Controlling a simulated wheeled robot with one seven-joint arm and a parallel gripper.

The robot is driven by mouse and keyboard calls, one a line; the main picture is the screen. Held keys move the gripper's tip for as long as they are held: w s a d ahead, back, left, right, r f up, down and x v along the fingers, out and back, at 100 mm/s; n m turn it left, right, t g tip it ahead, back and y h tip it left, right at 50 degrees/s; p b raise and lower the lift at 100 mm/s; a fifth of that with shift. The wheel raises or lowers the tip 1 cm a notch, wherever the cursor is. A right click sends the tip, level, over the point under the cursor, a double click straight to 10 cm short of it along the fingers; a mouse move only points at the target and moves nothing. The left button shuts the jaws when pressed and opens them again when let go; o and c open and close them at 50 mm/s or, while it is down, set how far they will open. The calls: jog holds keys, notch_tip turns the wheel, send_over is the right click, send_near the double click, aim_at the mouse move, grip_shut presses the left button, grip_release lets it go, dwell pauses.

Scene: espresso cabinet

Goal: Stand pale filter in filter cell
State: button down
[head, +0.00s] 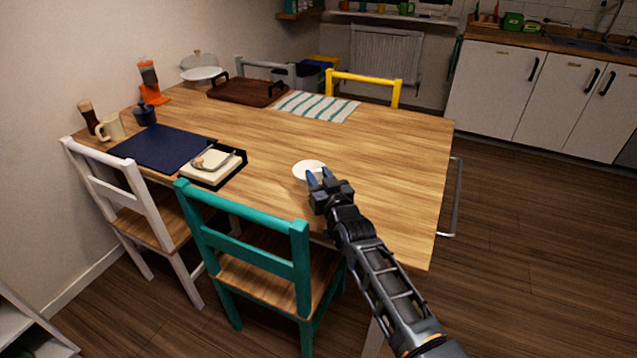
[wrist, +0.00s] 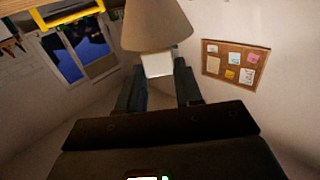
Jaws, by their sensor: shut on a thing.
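The pale filter (head: 309,169) shows in the head view as a white round shape just beyond my fingertips, over the near right part of the table. My gripper (head: 319,176) is shut on it. In the wrist view a white square part (wrist: 157,64) sits between the two fingers, against the wide rim of a tan, tapered body (wrist: 157,25) that looks like the filter's side. The contact itself is partly hidden by the fingers. I cannot make out a filter cell in either view.
The wooden table (head: 390,155) has free room around my gripper. A black tray (head: 240,166) with a cream block and a navy mat (head: 165,147) lie to the left. A teal chair (head: 245,230) stands at the near edge. A brown tray (head: 248,92) and striped cloth (head: 317,106) lie behind.

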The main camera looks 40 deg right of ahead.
jog(key=shift+a+f+b, duration=0.1)
jog(key=shift+f+b, duration=0.55)
jog(key=shift+f, duration=1.45)
jog(key=shift+f, duration=0.15)
jog(key=c, duration=0.8)
grip_release()
jog(key=shift+o, duration=0.2)
jog(key=shift+s+a+r, duration=0.1)
jog(key=shift+s+r, duration=0.05)
jog(key=shift+r, duration=0.05)
jog(key=p+v, duration=0.4)
jog(key=v, duration=0.7)
jog(key=shift+s+p, duration=0.35)
jog(key=shift+p, duration=0.05)
